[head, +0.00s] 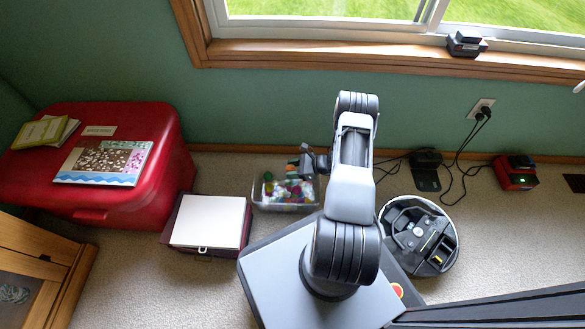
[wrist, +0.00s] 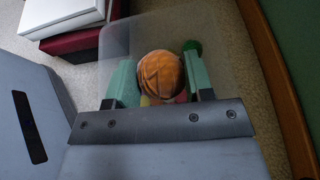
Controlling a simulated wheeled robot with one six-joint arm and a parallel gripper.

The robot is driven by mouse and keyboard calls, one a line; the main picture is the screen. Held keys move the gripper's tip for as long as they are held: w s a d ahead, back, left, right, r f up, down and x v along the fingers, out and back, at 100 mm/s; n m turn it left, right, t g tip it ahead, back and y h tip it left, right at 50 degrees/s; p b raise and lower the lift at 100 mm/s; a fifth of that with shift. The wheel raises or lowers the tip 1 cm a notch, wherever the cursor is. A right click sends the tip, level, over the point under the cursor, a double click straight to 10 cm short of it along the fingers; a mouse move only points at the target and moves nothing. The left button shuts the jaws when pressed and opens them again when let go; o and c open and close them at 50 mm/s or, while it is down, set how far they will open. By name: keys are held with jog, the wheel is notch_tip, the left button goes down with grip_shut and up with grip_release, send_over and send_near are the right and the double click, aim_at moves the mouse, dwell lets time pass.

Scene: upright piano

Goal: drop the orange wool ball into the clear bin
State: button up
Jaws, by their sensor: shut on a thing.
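The orange wool ball (wrist: 161,74) sits between the green pads of my gripper (wrist: 158,80) in the wrist view, and the gripper is shut on it. The clear bin (wrist: 125,40) shows as a translucent wall around and beyond the ball. In the head view the clear bin (head: 287,207) stands on the carpet near the wall, with several coloured things inside. My gripper (head: 309,166) is over the bin's right part there. The exact height of the ball over the bin's contents is unclear.
The green wall (head: 270,105) is close behind the bin.

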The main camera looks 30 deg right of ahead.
jog(key=shift+f, duration=0.55)
jog(key=o, duration=1)
jog(key=p+v, duration=0.4)
jog(key=v, duration=0.9)
jog(key=shift+s+d+r, duration=0.2)
jog(key=shift+s+r, duration=0.05)
jog(key=shift+r, duration=0.05)
